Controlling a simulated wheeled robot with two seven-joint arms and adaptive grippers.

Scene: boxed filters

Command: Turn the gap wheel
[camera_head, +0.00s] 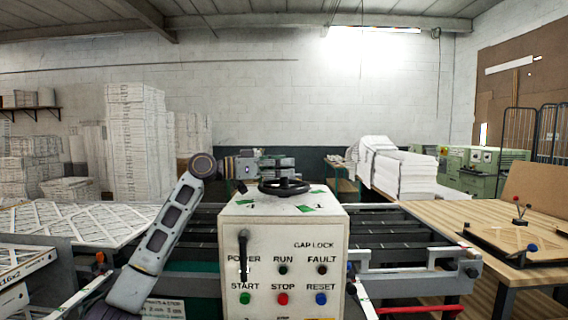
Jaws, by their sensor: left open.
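The gap wheel is a black handwheel (284,187) lying flat on top of a cream control box (283,222). A small black knob stands up from it. My left arm (160,232) rises from the lower left to a round joint left of the box. Grey blocky parts that look like my left gripper (277,169) show just behind and above the wheel. It is open and I see nothing held. Its fingertips are hard to make out, and I cannot tell whether they touch the wheel. My right gripper is not in view.
The box front has a black lever (243,252), lamps, and green, red and blue buttons. Dark conveyor rollers (375,235) run behind the box. A wooden table (450,222) stands right, framed filters (80,220) lie left. A grey bracket (415,272) juts out right of the box.

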